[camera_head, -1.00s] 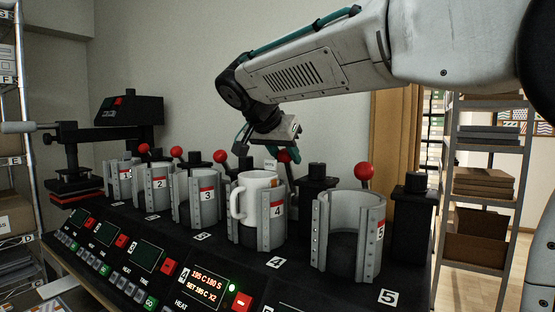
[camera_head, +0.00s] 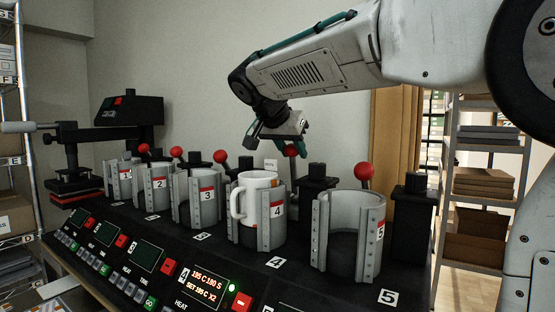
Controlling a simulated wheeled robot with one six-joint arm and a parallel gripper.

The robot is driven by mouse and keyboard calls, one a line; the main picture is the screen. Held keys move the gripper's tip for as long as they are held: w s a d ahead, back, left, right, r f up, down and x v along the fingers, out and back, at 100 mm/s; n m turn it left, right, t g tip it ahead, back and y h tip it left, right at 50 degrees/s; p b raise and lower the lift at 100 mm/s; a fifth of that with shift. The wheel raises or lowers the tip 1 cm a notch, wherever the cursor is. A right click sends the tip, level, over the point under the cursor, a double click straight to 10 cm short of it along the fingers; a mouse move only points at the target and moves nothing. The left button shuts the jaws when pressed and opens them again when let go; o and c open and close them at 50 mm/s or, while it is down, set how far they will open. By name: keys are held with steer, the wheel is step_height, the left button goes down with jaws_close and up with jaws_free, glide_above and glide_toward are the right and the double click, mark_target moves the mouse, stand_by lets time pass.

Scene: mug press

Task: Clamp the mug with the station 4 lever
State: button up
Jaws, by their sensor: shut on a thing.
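The white mug (camera_head: 247,190) stands upright inside the grey station 4 clamp (camera_head: 277,232); its handle sticks out through the clamp's front gap, and a small orange patch shows on its side. The clamp's lower part hides the mug's base. The station 4 lever's red knob (camera_head: 290,151) is behind and above the mug, partly covered by my gripper (camera_head: 293,147). My gripper reaches down from the upper right and is shut on this knob.
The empty station 5 clamp (camera_head: 344,238) with its red-knobbed lever (camera_head: 364,172) stands to the right. The station 3 clamp (camera_head: 196,203) and its lever (camera_head: 220,157) are to the left. A control panel (camera_head: 205,287) runs along the front. A black heat press (camera_head: 75,155) stands far left.

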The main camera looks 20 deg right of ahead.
steer(key=shift+w+d, duration=0.1)
steer(key=shift+d, duration=0.05)
steer(key=shift+w+d, duration=0.45)
steer(key=shift+d, duration=0.2)
steer(key=shift+w+d, duration=0.45)
steer(key=shift+d, duration=0.15)
steer(key=shift+r, duration=0.1)
steer(key=o, duration=0.7)
steer(key=r, duration=0.4)
steer(key=a+r, duration=0.1)
steer(key=r, duration=0.1)
steer(key=shift+s+a+r, duration=0.1)
steer(key=shift+s+r, duration=0.1)
steer(key=shift+s, duration=0.2)
